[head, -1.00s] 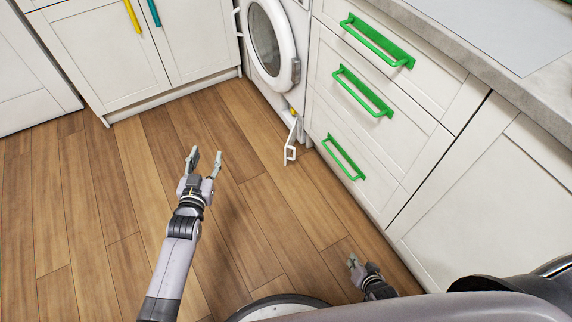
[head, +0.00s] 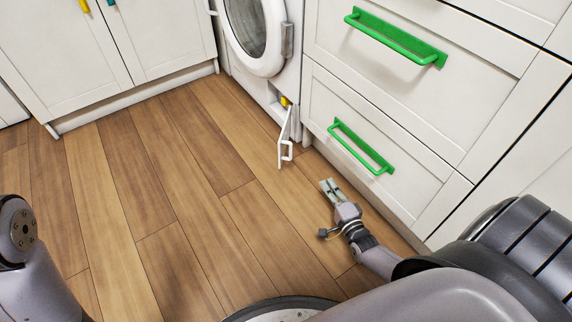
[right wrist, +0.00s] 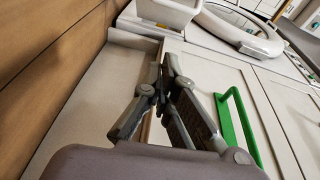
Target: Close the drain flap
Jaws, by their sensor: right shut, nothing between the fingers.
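My left gripper is out of view.
Drawers with green handles (head: 360,146) stand close to the right of my right gripper. White cupboards (head: 120,55) stand at the back left. The machine's round door (head: 252,35) is above the flap. The wooden floor (head: 170,190) is clear.

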